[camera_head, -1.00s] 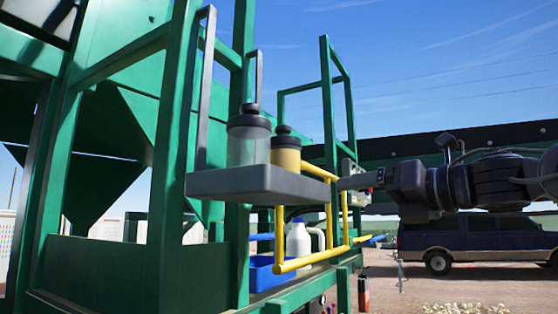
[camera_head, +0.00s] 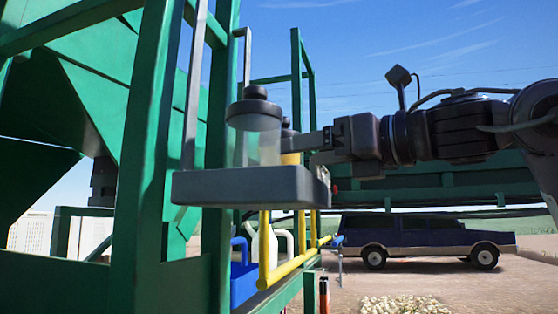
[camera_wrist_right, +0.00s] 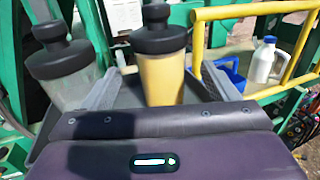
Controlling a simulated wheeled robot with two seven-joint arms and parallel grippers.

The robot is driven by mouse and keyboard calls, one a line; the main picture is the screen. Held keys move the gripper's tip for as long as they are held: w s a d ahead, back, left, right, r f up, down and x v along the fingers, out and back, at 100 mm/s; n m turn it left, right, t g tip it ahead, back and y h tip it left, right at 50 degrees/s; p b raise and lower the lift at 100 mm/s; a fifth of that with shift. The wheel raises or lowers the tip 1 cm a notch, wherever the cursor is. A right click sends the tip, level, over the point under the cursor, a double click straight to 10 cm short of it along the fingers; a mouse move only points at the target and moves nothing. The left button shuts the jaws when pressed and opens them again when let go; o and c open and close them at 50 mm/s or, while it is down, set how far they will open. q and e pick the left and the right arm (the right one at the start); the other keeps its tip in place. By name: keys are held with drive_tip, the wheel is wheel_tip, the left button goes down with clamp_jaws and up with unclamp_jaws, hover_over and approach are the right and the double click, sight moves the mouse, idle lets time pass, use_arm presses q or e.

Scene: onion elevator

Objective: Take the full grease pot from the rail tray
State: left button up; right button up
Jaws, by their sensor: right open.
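The grey rail tray (camera_head: 245,190) holds two pots with dark lids. The full grease pot (camera_head: 290,146), filled with yellowish grease, is at the far side, partly hidden by the clear, empty-looking pot (camera_head: 255,140). My right gripper (camera_head: 305,142) reaches in from the right at the full pot's height. In the right wrist view the full pot (camera_wrist_right: 163,82) stands upright between my open fingers (camera_wrist_right: 160,72), with gaps visible on both sides. The clear pot (camera_wrist_right: 70,85) stands just left of the left finger. My left gripper is in neither view.
A yellow rail (camera_head: 290,268) runs beside the tray, and it shows at right in the wrist view (camera_wrist_right: 245,12). Green frame posts (camera_head: 150,150) stand left of the tray. A blue bin (camera_head: 243,280) and a white jug (camera_wrist_right: 264,60) sit lower down.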

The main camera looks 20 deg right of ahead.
sight(298, 154)
drive_tip(key=shift+w+a+r+p, duration=0.2)
drive_tip(key=shift+w+a+p, duration=0.1)
drive_tip(key=shift+w+p, duration=0.2)
drive_tip(key=shift+w+a+r+p, duration=0.2)
drive_tip(key=shift+w+a+p, duration=0.1)
drive_tip(key=shift+w+p, duration=0.15)
drive_tip(key=shift+x, duration=0.9)
drive_tip(key=shift+w+a+f+p, duration=0.2)
drive_tip(key=shift+w+a, duration=0.2)
drive_tip(key=shift+w, duration=0.05)
drive_tip(key=shift+w+a+f+p, duration=0.15)
drive_tip(key=shift+w+a+f, duration=0.05)
drive_tip(key=shift+w+a, duration=0.25)
drive_tip(key=shift+s+d, duration=0.15)
drive_tip(key=shift+s+d+r, duration=0.1)
drive_tip(key=shift+s+d, duration=0.1)
drive_tip(key=shift+c, duration=0.8)
drive_tip(key=shift+s+d, duration=0.1)
drive_tip(key=shift+c, duration=1.3)
drive_tip(key=c, duration=0.5)
drive_tip(key=shift+c, duration=1)
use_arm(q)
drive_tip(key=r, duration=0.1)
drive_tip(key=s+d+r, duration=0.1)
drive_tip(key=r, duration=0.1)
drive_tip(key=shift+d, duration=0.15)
use_arm(e)
drive_tip(key=shift+c, duration=0.4)
